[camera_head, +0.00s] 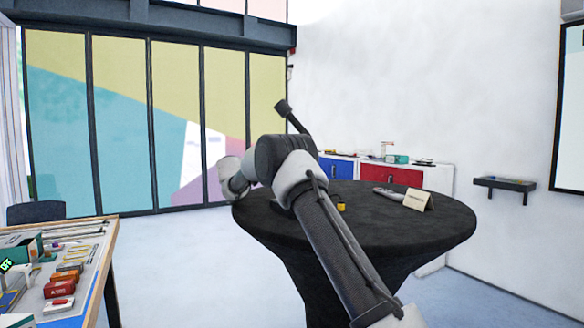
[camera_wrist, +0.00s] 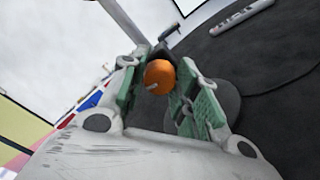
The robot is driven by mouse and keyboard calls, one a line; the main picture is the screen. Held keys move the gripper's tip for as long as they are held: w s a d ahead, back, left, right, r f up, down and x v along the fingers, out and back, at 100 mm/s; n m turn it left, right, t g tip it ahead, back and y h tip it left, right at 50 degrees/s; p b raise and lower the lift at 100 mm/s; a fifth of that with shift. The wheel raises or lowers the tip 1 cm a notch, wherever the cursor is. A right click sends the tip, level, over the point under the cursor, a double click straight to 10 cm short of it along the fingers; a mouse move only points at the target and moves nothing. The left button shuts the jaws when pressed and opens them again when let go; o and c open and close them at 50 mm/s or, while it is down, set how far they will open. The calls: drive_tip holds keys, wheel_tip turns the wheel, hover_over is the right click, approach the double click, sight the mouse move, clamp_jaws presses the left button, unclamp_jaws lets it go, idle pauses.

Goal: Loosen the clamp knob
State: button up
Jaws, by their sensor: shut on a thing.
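An orange round knob (camera_wrist: 159,73) sits between the green-padded fingers of my gripper (camera_wrist: 158,84) in the wrist view. My gripper is shut on it. A small pale mark shows on the knob's near face. A dark fitting (camera_wrist: 161,48) lies just beyond the knob, and a grey bar (camera_wrist: 122,20) runs up and left from there. In the head view my arm crosses in front of the round black table (camera_head: 440,228), and the knob and fingertips cannot be made out.
On the black table are a small card sign (camera_head: 418,200), a grey hand-held device (camera_head: 388,193) and a small yellow thing (camera_head: 341,208). A workbench (camera_head: 98,262) with several boxes stands at the left. Open floor (camera_head: 190,260) lies between bench and table. A wall shelf (camera_head: 505,184) hangs at right.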

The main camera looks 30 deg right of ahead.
drive_tip(key=shift+f, duration=0.1)
drive_tip(key=o, duration=1)
drive_tip(key=shift+a, duration=0.1)
drive_tip(key=a, duration=1.2)
drive_tip(key=shift+s, duration=0.2)
drive_tip(key=shift+a, duration=0.1)
